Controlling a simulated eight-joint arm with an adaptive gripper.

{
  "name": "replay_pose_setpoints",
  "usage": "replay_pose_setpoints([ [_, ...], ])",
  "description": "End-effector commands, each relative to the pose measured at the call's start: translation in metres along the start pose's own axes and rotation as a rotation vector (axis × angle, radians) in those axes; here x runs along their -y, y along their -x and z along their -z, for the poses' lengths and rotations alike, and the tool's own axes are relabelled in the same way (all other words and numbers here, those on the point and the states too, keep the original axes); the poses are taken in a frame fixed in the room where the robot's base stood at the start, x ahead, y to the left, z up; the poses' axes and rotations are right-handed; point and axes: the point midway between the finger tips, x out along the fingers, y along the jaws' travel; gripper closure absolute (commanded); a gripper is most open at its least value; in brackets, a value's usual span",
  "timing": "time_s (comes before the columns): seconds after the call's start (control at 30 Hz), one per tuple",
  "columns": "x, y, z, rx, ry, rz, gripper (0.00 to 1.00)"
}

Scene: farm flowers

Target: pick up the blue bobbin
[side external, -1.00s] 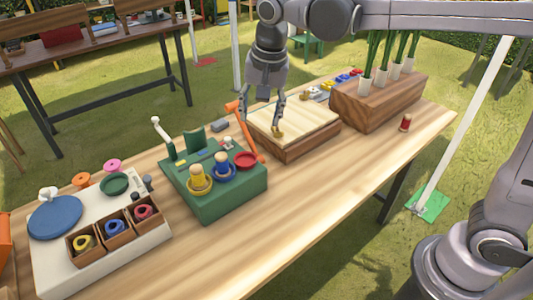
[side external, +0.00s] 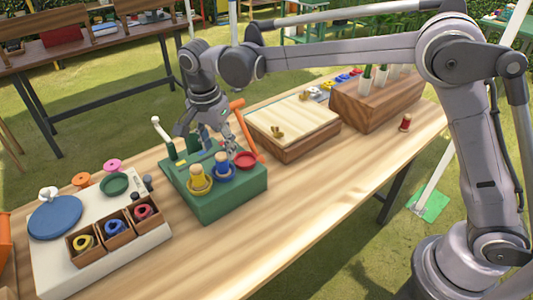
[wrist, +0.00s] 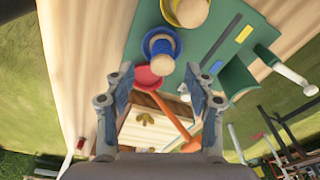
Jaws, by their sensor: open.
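The blue bobbin (side external: 222,164) stands upright in a blue dish on the green stand (side external: 232,200), with a pale wooden top. In the wrist view the blue bobbin (wrist: 161,50) shows ahead of the jaws, a little left of centre. The yellow bobbin (side external: 196,174) stands to its left in a yellow dish, and an empty-looking red dish (side external: 245,159) lies to its right. My gripper (side external: 207,142) is open and empty, above the back part of the green stand. It also shows in the wrist view (wrist: 165,82), its two fingers apart and not touching the bobbin.
An orange-handled tool (side external: 246,130) leans beside the stand. A white lever (side external: 160,131) rises at its back left. A wooden box with a pale lid (side external: 292,122) is to the right. A white board (side external: 150,255) with compartments is at left. The front tabletop is clear.

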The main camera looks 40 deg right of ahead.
Motion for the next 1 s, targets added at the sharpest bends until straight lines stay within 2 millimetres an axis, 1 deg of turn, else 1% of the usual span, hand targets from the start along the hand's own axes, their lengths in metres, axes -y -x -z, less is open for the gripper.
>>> replay_pose_setpoints([
  [0.17,0.001,-0.011,0.001,0.0,0.0,0.0,0.45],
  [0.4,0.004,-0.043,0.003,0.0,-0.001,0.001,0.45],
  [0.5,0.004,-0.053,0.003,0.001,0.0,0.002,0.45],
  [0.6,0.003,-0.057,0.003,0.001,0.0,0.002,0.45],
  [0.8,0.003,-0.058,0.003,0.001,0.0,0.002,0.45],
  [0.83,0.003,-0.058,0.003,0.001,0.0,0.002,0.51],
  [0.87,0.003,-0.058,0.003,0.001,0.0,0.002,0.6],
  [0.9,0.003,-0.058,0.003,0.001,0.0,0.002,0.71],
  [1.0,0.003,-0.057,0.003,0.001,0.001,0.002,0.98],
])
